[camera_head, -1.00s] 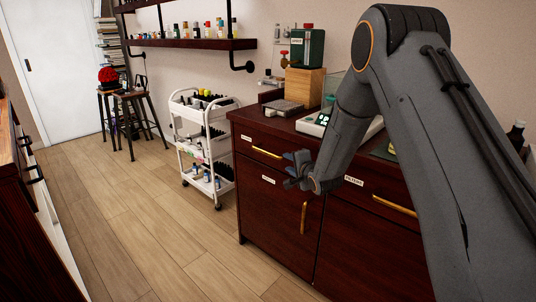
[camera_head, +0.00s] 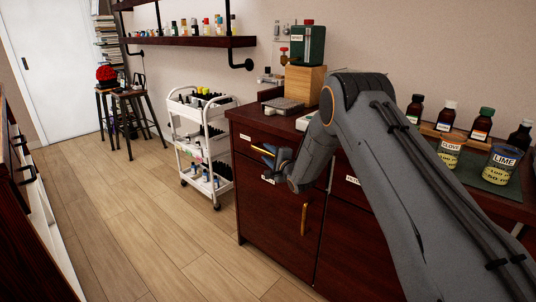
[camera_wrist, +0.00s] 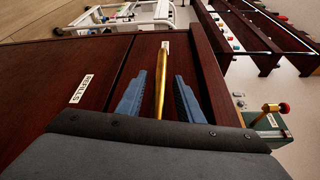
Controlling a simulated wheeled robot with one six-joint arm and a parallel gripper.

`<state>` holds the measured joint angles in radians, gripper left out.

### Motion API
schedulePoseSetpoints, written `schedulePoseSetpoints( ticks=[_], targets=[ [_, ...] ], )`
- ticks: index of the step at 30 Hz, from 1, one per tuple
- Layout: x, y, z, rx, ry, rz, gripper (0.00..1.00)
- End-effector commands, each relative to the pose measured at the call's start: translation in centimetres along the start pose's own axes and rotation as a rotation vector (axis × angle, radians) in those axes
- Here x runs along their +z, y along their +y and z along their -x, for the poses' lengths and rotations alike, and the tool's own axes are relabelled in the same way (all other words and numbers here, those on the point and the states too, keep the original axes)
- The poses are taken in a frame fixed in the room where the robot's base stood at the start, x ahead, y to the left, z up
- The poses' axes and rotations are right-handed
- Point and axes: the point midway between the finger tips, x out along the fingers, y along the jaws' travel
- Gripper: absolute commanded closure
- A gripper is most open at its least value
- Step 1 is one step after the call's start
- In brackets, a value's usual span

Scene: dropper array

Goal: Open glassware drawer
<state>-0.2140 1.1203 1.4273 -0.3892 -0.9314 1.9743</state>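A dark red-brown cabinet has a top-left drawer with a gold bar handle (camera_head: 263,151); the wrist view also shows this handle (camera_wrist: 160,82). The drawer looks shut. Its small white label (camera_head: 246,137) is too small to read, so I cannot confirm it is the glassware drawer. My gripper (camera_head: 268,157) is at this handle. In the wrist view my gripper (camera_wrist: 158,88) is open, its two blue fingers on either side of the handle, with gaps showing. In the head view my gripper hides the handle's right part.
A cupboard door with an upright gold handle (camera_head: 304,219) is below the drawer. A white cart (camera_head: 205,150) stands left of the cabinet. Bottles and beakers, including one labelled LIME (camera_head: 502,163), stand on the counter. The wooden floor (camera_head: 130,220) in front is clear.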

Motion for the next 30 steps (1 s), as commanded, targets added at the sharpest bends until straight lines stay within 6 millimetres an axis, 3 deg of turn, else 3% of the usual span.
schedulePoseSetpoints(
  ticks=[10, 16, 30],
  targets=[
    [-0.1, 0.0, -0.3, 0.0, 0.001, 0.0, 0.68],
    [-0.1, 0.0, -0.3, 0.0, 0.002, 0.0, 1.0],
    [0.9, 0.2, 0.6, 0.001, 0.007, -0.002, 1.0]
  ],
)
